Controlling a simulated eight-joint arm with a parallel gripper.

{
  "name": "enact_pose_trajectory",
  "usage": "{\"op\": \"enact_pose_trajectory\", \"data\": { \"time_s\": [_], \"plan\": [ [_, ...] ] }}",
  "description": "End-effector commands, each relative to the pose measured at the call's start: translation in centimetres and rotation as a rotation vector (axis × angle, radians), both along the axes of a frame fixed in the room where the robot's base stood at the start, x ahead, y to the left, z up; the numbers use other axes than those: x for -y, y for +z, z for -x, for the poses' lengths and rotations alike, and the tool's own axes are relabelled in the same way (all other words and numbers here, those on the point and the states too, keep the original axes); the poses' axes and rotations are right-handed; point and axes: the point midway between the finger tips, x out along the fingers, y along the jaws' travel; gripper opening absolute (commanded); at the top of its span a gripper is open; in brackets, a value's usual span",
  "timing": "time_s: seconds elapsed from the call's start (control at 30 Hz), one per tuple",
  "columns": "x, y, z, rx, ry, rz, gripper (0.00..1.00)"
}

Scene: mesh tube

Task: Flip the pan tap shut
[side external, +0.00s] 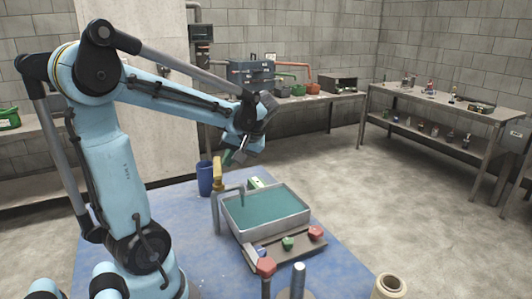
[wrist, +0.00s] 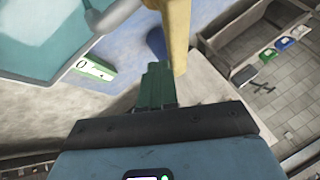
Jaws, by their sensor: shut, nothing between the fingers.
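The pan (side external: 303,213) is a grey metal tray of teal liquid on the blue table; its corner shows at upper left in the wrist view (wrist: 75,58). The tap is a grey pipe (side external: 215,212) at the pan's left, bent over its rim. Its yellow lever (side external: 217,174) stands roughly upright on top; it also shows in the wrist view (wrist: 178,32). My gripper (side external: 227,158) has green fingers, shut and empty, close to the lever's upper part. In the wrist view the fingertips (wrist: 156,68) lie beside the lever; I cannot tell whether they touch.
A blue cup (side external: 205,180) stands behind the tap. A green-and-white box (side external: 255,183) lies behind the pan. The table's right front is mostly clear.

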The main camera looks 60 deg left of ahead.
Motion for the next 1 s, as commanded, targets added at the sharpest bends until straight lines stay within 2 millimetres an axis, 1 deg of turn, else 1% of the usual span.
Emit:
{"op": "enact_pose_trajectory", "data": {
  "time_s": [0.2,0.5,1.0],
  "plan": [
    [-0.7,0.0,0.7,-0.001,0.136,0.000,0.00],
    [-1.0,0.0,1.2,-0.001,0.131,0.000,0.00],
    [-1.1,0.0,1.3,0.000,0.129,0.000,0.00]
  ]
}}
